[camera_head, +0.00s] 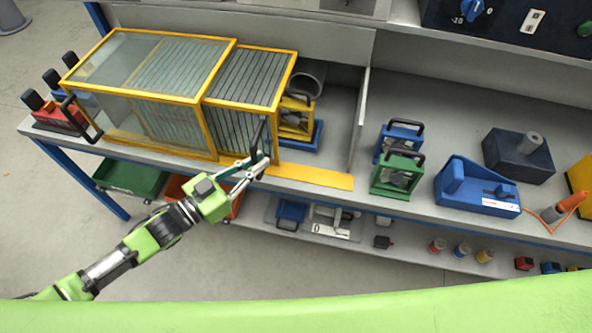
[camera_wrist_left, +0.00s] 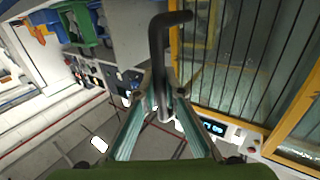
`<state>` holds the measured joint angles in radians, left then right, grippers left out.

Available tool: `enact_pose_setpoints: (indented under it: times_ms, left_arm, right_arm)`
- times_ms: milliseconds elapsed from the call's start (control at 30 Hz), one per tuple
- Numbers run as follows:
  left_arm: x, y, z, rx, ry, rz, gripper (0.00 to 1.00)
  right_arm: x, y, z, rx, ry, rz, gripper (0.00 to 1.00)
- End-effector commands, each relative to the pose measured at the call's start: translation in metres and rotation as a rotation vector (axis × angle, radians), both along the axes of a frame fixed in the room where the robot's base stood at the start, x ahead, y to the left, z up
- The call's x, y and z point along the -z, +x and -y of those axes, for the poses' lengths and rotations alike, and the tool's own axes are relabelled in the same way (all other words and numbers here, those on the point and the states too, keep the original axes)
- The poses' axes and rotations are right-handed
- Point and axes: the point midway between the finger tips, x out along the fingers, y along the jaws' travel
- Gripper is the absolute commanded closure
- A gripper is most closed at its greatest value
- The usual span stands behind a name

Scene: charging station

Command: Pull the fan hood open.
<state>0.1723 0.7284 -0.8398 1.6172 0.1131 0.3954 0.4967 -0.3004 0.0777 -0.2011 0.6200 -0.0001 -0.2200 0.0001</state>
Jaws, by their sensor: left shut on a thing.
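The fan hood (camera_head: 243,93) has a yellow frame with clear panels and a slatted section on its right, and stands at the left of the bench. A black bar handle (camera_head: 259,135) stands at the front right of the slatted section. My left gripper (camera_head: 256,168) is at this handle, its fingers shut on it. In the left wrist view the dark bent handle (camera_wrist_left: 158,50) passes between the fingertips (camera_wrist_left: 170,88), with the slatted hood panel (camera_wrist_left: 250,60) to the right. My right gripper is not in view.
A yellow machine (camera_head: 296,118) on a blue base stands just right of the hood. A yellow strip (camera_head: 310,177) lies along the bench front. Green (camera_head: 397,174) and blue (camera_head: 399,141) handled devices stand farther right, past an upright grey divider (camera_head: 359,118). Bins and small items sit on the lower shelf.

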Motion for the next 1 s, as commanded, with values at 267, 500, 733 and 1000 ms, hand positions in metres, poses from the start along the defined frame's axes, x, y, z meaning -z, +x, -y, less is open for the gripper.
enact_pose_setpoints:
  times_ms: [267,500,733,1000]
  left_arm:
    - [0.003,0.021,-0.070,-0.003,0.003,0.002,1.00]
    - [0.001,0.029,-0.097,-0.002,0.001,0.002,1.00]
    - [0.000,0.030,-0.103,-0.001,-0.002,0.001,1.00]
    - [0.000,0.030,-0.103,-0.001,-0.001,0.000,0.88]
  right_arm:
    - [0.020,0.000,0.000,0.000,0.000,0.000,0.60]
    - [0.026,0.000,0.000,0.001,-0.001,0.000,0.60]
    - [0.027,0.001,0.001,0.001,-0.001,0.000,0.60]
    - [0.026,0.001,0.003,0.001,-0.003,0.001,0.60]
